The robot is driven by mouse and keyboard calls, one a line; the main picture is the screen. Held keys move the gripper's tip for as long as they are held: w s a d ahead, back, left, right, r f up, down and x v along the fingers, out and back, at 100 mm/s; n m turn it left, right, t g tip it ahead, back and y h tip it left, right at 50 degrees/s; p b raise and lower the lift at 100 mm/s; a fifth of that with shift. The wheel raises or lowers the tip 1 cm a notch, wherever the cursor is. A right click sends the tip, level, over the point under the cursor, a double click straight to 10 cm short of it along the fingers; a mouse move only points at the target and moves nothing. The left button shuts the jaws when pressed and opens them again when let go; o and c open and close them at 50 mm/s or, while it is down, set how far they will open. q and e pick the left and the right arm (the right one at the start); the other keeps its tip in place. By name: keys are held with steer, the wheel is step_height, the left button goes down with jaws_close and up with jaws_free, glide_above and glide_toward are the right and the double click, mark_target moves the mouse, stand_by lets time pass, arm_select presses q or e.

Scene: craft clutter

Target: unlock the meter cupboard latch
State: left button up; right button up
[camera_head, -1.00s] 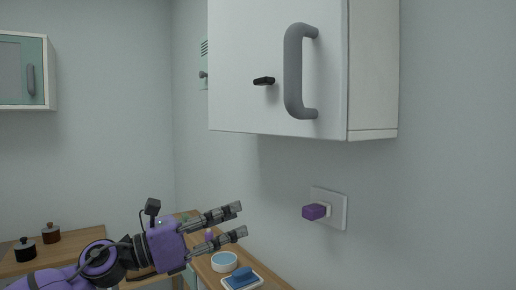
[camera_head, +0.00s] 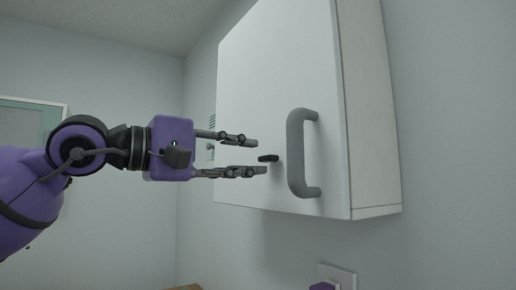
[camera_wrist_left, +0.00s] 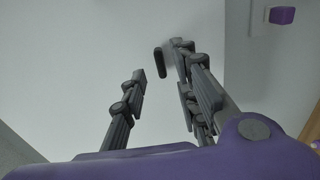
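The white meter cupboard (camera_head: 255,85) hangs on the wall with its door shut. Its small black latch (camera_head: 268,158) lies roughly level on the door, left of the grey handle (camera_head: 296,155). My left gripper (camera_head: 262,157) is open and empty, its fingertips just left of the latch in the head view. In the left wrist view the latch (camera_wrist_left: 160,62) shows between and just beyond the fingertips, nearer the right-hand finger. I cannot tell whether any finger touches it. My right gripper is not in view.
A wall socket (camera_head: 338,277) with a purple plug (camera_head: 323,286) is below the cupboard. The purple plug also shows in the left wrist view (camera_wrist_left: 282,15).

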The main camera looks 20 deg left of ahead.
mark_target(263, 158)
arm_select(q)
steer(key=p+x, duration=0.1)
steer(key=x, duration=0.2)
steer(key=shift+w+d, duration=0.25)
steer(key=shift+d, duration=0.1)
jaws_close()
